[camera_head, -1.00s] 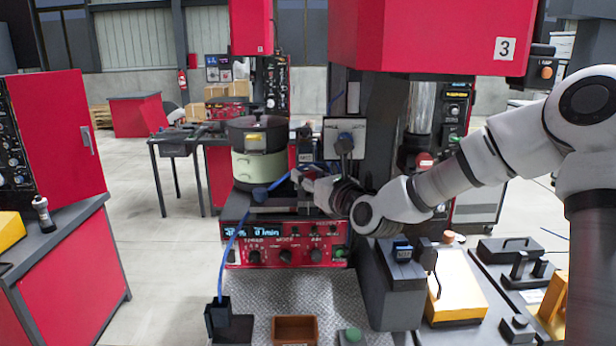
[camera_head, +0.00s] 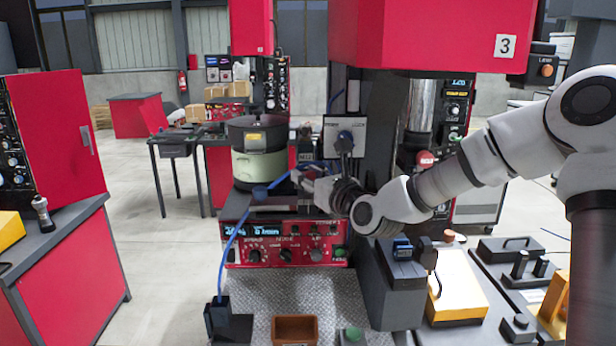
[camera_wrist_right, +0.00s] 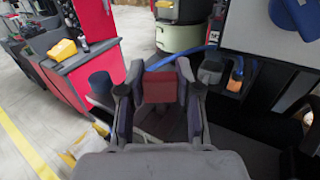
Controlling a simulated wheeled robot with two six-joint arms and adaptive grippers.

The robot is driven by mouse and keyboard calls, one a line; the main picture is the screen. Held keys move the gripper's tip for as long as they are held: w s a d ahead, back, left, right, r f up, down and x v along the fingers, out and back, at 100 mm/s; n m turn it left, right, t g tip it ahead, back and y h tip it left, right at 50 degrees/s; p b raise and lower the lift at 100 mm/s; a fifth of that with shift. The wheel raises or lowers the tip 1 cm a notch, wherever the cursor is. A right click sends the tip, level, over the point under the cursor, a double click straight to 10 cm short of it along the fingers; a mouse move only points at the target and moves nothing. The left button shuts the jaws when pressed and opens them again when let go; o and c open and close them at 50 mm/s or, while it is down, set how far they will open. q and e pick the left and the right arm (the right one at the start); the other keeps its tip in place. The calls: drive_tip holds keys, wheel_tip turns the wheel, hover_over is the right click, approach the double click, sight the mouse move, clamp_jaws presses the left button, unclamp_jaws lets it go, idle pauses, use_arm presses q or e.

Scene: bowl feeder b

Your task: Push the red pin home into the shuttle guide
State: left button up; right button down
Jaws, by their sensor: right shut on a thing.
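My right gripper (camera_head: 308,180) is beside the bowl feeder, above the red control box. In the right wrist view its two fingers (camera_wrist_right: 158,90) are shut on a red block-like piece, the red pin (camera_wrist_right: 158,88), held between the fingertips. Dark metal parts lie just beyond and below the fingers. The shuttle guide cannot be clearly told apart from them, and how deep the pin sits is hidden. In the head view my own gripper and wrist cover most of this spot. My left gripper is not in view.
The bowl feeder (camera_head: 258,165) stands just left of the gripper. A blue hose (camera_head: 228,255) runs past it down to a black block. The red control box (camera_head: 285,243) is below. A brown tray (camera_head: 295,330) and a green button (camera_head: 352,334) are at the front.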

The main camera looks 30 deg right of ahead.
drive_tip(key=shift+f+b, duration=0.85)
drive_tip(key=shift+b, duration=0.45)
idle(2.1)
idle(0.5)
drive_tip(key=c, duration=0.7)
unclamp_jaws()
